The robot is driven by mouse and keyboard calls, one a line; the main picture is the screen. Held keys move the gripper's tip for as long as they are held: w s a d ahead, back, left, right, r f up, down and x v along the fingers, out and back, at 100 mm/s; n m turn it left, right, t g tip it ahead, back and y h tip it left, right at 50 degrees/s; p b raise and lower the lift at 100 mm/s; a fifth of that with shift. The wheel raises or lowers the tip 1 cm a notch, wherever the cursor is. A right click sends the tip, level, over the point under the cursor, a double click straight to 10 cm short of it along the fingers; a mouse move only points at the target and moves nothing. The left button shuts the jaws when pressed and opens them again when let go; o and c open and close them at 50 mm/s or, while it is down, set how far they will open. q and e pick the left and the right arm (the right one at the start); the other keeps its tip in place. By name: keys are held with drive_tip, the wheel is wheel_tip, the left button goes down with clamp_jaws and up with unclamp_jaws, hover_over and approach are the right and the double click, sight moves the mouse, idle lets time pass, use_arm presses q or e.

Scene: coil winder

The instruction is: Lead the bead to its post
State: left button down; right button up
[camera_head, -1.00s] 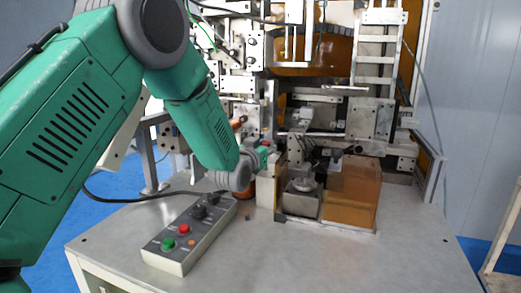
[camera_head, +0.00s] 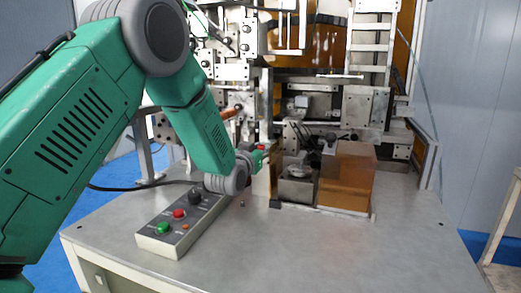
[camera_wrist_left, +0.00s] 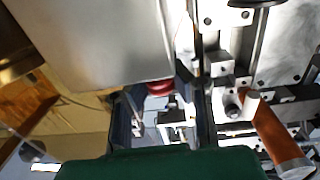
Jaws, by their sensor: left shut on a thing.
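A spot of red also shows at the gripper in the head view (camera_head: 261,147). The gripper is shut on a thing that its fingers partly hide. I cannot pick out the post for sure. My right gripper is not in view.
The coil winder (camera_head: 300,100) fills the back of the table (camera_head: 330,250). A control box (camera_head: 182,222) with buttons lies in front of my left arm. The front table is clear.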

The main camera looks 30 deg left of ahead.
use_arm(q)
drive_tip(key=shift+w, duration=0.1)
drive_tip(key=shift+w+a+f, duration=0.1)
drive_tip(key=shift+w+a, duration=0.15)
drive_tip(key=shift+a, duration=0.7)
drive_tip(key=shift+d+r, duration=0.2)
drive_tip(key=shift+d, duration=0.4)
drive_tip(key=shift+a+f, duration=0.15)
drive_tip(key=shift+a, duration=0.25)
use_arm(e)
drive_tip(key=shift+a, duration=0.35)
use_arm(q)
drive_tip(key=shift+d, duration=0.4)
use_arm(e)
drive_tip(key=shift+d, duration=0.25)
use_arm(q)
drive_tip(key=shift+a, duration=0.1)
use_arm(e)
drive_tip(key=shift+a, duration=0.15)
use_arm(q)
drive_tip(key=shift+f, duration=0.25)
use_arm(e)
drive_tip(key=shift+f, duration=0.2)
